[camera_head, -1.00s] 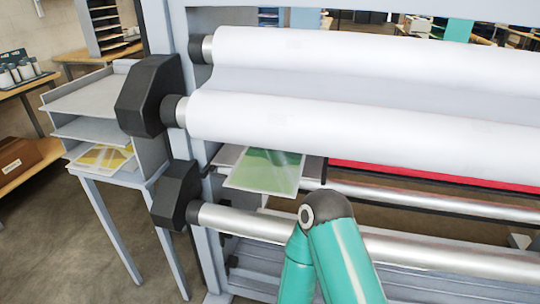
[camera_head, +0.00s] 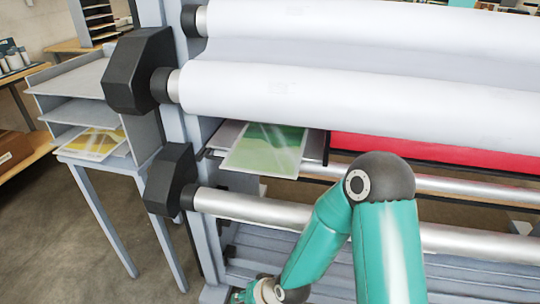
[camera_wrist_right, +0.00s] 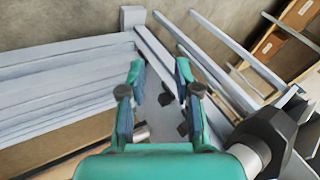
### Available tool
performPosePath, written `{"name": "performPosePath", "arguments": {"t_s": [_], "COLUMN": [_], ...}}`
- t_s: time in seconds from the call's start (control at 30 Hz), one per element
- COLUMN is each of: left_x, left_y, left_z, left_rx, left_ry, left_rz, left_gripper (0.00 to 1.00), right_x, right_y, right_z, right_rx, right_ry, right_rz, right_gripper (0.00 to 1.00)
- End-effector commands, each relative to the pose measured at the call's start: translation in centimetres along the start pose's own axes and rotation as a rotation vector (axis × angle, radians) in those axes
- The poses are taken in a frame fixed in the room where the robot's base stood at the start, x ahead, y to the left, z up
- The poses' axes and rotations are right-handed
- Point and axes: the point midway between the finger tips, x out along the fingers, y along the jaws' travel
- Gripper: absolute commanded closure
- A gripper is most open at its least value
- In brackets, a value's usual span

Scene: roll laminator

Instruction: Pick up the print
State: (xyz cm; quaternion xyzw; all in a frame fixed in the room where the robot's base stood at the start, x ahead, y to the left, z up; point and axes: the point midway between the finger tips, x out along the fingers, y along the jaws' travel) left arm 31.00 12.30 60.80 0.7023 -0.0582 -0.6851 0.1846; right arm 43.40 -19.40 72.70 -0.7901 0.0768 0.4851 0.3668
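A green print (camera_head: 265,150) with a pale border lies on a flat grey plate under the large white rolls in the head view. Its near end sticks out over the plate's front edge. A second, yellow and white print (camera_head: 95,143) lies on the lowest shelf of the grey rack at left. My right gripper shows in the right wrist view (camera_wrist_right: 161,98), with its two fingers apart and nothing between them. In the head view, my right arm reaches down and left, below and apart from the green print. My left gripper is not in view.
The laminator has white rolls (camera_head: 340,95), a metal roller (camera_head: 245,207) in front below the print, and black end housings (camera_head: 137,72). A grey shelf rack (camera_head: 78,108) on legs stands at left. The floor (camera_head: 75,240) in front of it is clear.

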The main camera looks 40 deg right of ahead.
Motion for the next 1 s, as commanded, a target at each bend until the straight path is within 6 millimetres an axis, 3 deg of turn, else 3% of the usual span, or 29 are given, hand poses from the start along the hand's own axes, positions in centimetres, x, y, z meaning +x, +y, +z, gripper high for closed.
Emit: {"name": "performPosePath", "arguments": {"t_s": [0.03, 0.1, 0.23, 0.4, 0.6, 0.77, 1.0], "left_x": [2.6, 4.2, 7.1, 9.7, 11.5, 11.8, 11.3], "left_y": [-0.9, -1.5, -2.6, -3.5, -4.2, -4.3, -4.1], "left_z": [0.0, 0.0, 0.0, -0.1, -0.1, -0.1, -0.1], "left_rx": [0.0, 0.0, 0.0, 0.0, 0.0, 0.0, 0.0], "left_ry": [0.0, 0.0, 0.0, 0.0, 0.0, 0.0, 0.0], "left_rz": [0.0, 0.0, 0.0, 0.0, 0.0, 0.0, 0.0], "left_gripper": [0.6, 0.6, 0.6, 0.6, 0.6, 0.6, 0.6], "right_x": [-0.3, -2.5, -8.0, -15.3, -21.3, -23.2, -21.7], "right_y": [0.0, -0.8, -1.8, -2.5, -2.8, -3.2, -4.8], "right_z": [-3.0, -6.7, -12.1, -15.5, -16.4, -16.8, -19.6], "right_rx": [0.077, 0.19, 0.38, 0.547, 0.65, 0.68, 0.685], "right_ry": [0.108, 0.232, 0.433, 0.594, 0.684, 0.703, 0.7], "right_rz": [-0.053, -0.134, -0.319, -0.548, -0.746, -0.814, -0.818], "right_gripper": [0.68, 0.68, 0.68, 0.68, 0.68, 0.68, 0.68]}}
